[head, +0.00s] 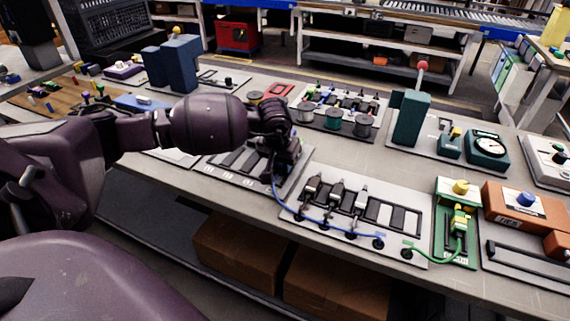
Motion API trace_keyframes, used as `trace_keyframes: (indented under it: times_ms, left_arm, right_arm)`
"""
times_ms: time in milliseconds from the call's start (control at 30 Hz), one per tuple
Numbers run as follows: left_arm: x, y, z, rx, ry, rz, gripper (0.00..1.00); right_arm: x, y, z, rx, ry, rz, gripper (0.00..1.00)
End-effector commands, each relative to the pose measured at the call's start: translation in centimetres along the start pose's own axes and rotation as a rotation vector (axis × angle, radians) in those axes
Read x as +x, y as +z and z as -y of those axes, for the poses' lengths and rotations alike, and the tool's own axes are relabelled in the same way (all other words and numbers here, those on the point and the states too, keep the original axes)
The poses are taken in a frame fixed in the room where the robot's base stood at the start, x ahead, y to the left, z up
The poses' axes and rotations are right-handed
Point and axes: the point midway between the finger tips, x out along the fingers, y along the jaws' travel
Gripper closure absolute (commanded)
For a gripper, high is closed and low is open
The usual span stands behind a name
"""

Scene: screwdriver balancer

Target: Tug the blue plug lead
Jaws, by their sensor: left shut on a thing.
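The blue plug lead (283,205) is a thin blue cable. It runs from a black round socket (379,244) on the front edge of a grey panel (405,250), leftward along that edge, and up to my left gripper (284,172). My left gripper is shut at the lead's upper end, over the right part of another grey panel with dark slots (240,165). The plug end is hidden by the dark fingers. The lead hangs slack in a curve. My right gripper is out of view.
Several grey plugs (335,190) stand in the slotted panel to the right. A green lead (437,260) runs to a green device (460,220). Wire spools (334,118) stand behind the gripper. A teal post with a red knob (410,118) rises further right.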

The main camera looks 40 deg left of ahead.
Motion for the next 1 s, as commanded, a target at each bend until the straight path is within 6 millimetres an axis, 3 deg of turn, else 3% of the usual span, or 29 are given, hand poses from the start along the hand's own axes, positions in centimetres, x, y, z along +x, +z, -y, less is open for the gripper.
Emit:
trace_keyframes:
  times_ms: [933, 967, 1000]
  left_arm:
    - [0.32, -0.17, 0.02, 0.0, -0.001, 0.006, 0.99]
    - [0.32, -0.18, 0.02, 0.0, -0.001, 0.006, 0.72]
    - [0.31, -0.19, 0.01, 0.0, -0.001, 0.006, 0.66]
  right_arm:
    - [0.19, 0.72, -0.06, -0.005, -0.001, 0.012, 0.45]
    - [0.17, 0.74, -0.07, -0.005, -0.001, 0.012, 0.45]
    - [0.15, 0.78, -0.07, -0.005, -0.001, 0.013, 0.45]
